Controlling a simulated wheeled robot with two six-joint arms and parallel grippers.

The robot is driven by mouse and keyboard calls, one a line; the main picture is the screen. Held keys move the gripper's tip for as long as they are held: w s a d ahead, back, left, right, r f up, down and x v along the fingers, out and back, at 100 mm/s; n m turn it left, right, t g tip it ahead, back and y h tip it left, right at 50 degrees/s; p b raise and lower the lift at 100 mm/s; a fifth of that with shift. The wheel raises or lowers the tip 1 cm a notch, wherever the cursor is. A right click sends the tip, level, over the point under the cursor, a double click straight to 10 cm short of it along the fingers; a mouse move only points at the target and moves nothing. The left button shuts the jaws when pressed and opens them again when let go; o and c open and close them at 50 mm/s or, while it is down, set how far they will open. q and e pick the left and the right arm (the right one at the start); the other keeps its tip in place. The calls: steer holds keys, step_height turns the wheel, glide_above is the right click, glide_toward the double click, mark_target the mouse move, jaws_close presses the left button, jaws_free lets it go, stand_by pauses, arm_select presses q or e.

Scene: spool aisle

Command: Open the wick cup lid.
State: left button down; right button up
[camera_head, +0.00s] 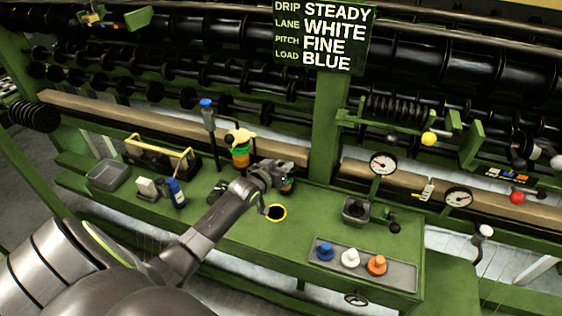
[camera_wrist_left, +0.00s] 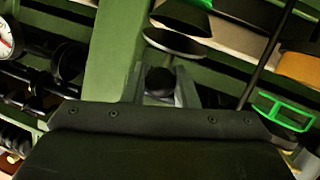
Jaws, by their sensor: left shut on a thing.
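My left gripper (camera_head: 276,180) is over the green bench, left of the green post. In the left wrist view its fingers (camera_wrist_left: 160,92) are shut on a round black knob (camera_wrist_left: 160,80). A dark round disc (camera_wrist_left: 175,43) shows just beyond the knob; I cannot tell whether it is the wick cup lid. In the head view a small orange and green item (camera_head: 288,186) shows beside the gripper and is partly hidden by it. I cannot clearly make out the wick cup or how its lid stands. My right gripper is not in view.
A tray (camera_head: 400,277) holds blue, white and orange knobs at the right. A square dark cup (camera_head: 355,210) and a blue bottle (camera_head: 176,193) also stand on the bench. The green post (camera_head: 326,135) rises behind.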

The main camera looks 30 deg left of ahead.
arm_select(q)
steer(key=shift+w+a+r+g+p, duration=0.1)
steer(key=shift+w+r+g+p, duration=0.25)
steer(key=shift+r+g+p, duration=0.25)
steer(key=shift+w+r+p, duration=0.35)
steer(key=shift+r+p, duration=0.2)
steer(key=shift+w+a+r, duration=0.2)
steer(key=shift+w+r, duration=0.15)
steer(key=shift+w, duration=0.2)
steer(key=shift+w+a+r, duration=0.15)
steer(key=shift+w+r, duration=0.2)
steer(key=shift+w, duration=0.2)
steer(key=c, duration=1.6)
jaws_free()
steer(key=o, duration=0.4)
steer(key=shift+w+f, duration=0.1)
steer(key=shift+f, duration=0.05)
steer(key=shift+o, duration=0.2)
steer(key=shift+s, duration=0.2)
